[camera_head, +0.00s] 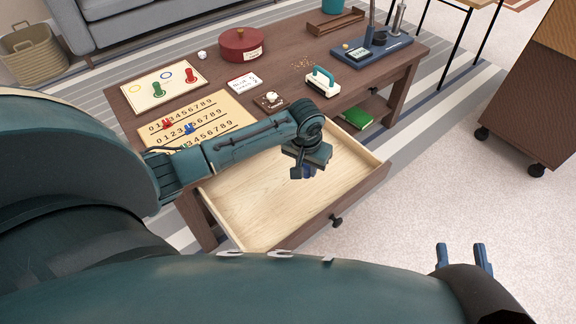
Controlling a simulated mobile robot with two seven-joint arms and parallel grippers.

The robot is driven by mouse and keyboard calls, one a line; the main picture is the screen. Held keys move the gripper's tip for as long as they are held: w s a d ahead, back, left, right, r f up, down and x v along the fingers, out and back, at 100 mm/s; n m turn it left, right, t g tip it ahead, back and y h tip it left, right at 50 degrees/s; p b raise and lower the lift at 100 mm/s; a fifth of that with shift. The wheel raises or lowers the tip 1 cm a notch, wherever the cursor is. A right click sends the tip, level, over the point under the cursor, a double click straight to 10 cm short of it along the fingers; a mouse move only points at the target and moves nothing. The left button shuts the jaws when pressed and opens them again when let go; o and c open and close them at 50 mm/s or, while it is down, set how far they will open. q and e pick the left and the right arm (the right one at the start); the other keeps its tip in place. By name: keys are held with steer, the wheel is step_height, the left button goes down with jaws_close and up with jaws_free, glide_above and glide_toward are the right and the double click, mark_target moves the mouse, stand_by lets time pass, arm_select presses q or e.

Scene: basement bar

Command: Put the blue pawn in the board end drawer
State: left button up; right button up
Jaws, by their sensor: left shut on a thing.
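The board end drawer (240,205) is pulled out from the dark wooden table and its pale inside looks empty. My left gripper (308,174) is over the right part of the drawer, pointing down. It is shut on a small dark blue thing, which seems to be the blue pawn (308,171); the fingers and wrist hide most of it. I cannot tell its height above the drawer floor. My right gripper (462,256) is open and empty at the lower right, over the carpet.
On the table are a game board (150,95) with green and red pawns, a number board (215,116) with small red and blue pieces, a red round box (241,45) and a teal-handled tool (322,82). A drawer knob (336,220) sticks out in front. A green book (357,118) lies below the tabletop.

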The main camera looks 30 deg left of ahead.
arm_select(q)
step_height(320, 180, down, 5)
steer(key=shift+f+b, duration=0.1)
steer(key=shift+b, duration=1.05)
step_height(320, 180, down, 4)
steer(key=shift+r+b, duration=0.1)
steer(key=shift+b, duration=1)
steer(key=shift+f, duration=0.3)
steer(key=shift+r, duration=0.1)
arm_select(e)
steer(key=shift+w+a+r+m+t+y, duration=0.25)
steer(key=shift+a+m+t+y, duration=0.15)
steer(key=shift+a+m, duration=0.1)
arm_select(q)
steer(key=o, duration=0.5)
steer(key=shift+f, duration=0.2)
steer(key=o, duration=0.4)
arm_select(e)
steer(key=shift+d+f, duration=0.1)
steer(key=shift+f, duration=0.35)
